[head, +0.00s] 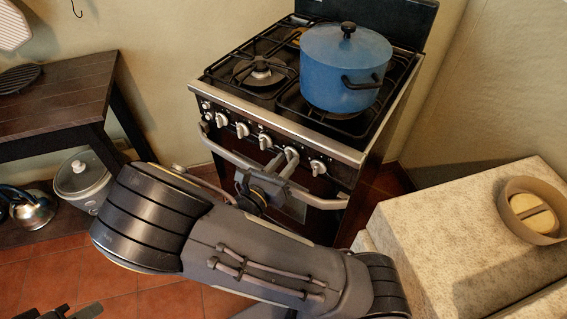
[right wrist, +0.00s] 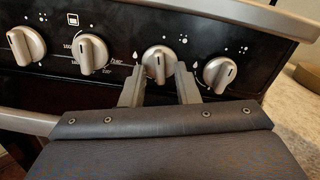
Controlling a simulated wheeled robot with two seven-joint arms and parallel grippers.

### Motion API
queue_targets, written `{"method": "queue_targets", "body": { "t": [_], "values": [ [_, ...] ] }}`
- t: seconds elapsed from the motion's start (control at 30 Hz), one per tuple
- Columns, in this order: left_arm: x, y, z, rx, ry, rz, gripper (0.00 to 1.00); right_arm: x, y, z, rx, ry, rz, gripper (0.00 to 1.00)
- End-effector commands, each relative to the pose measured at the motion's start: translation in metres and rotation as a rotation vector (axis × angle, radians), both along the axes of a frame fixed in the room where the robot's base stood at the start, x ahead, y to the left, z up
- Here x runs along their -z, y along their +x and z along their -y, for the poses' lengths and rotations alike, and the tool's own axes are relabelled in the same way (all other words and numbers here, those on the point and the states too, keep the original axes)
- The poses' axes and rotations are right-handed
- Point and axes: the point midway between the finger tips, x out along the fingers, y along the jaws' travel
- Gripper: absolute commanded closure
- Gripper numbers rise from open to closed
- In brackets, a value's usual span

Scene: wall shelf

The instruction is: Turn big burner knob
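The stove (head: 275,128) has a row of silver knobs along its black front panel. My right gripper (head: 279,164) is in front of the panel, by the second knob from the right (head: 291,154). In the right wrist view, my right gripper (right wrist: 159,75) has its two fingers apart, one on each side of the lower part of that knob (right wrist: 160,60). Whether they touch it is unclear. The rightmost knob (right wrist: 220,73) is just right of the fingers. No view shows clearly which knob is the big burner's. Dark parts, seemingly my left gripper (head: 66,312), show at the bottom left edge.
A blue pot (head: 345,68) with a lid stands on the right burners. The oven handle (head: 322,202) runs below the knobs, close to my gripper. A pale stone counter (head: 425,225) stands at the right, a dark wooden table (head: 60,95) at the left.

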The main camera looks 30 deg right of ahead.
Motion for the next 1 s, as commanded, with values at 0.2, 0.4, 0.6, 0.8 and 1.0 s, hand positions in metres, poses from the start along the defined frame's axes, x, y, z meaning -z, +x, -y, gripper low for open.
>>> {"method": "queue_targets", "body": {
  "t": [0.2,0.4,0.6,0.8,1.0],
  "values": [
    [0.0,0.0,0.0,0.0,0.0,0.0,0.76,0.0,0.0,0.0,0.0,0.0,0.0,1.0],
    [-0.001,0.0,0.0,0.0,0.0,0.0,0.76,0.0,0.0,0.0,0.0,-0.001,-0.002,1.0],
    [-0.009,0.0,0.0,0.0,0.0,0.0,0.76,-0.002,0.0,0.0,0.0,-0.018,-0.036,1.0],
    [-0.029,0.0,0.0,0.0,0.0,0.0,0.76,-0.005,-0.001,0.0,0.0,-0.068,-0.134,1.0],
    [-0.055,0.0,0.0,0.0,0.0,0.0,0.76,-0.007,-0.001,0.001,0.001,-0.145,-0.286,1.0]
  ]
}}
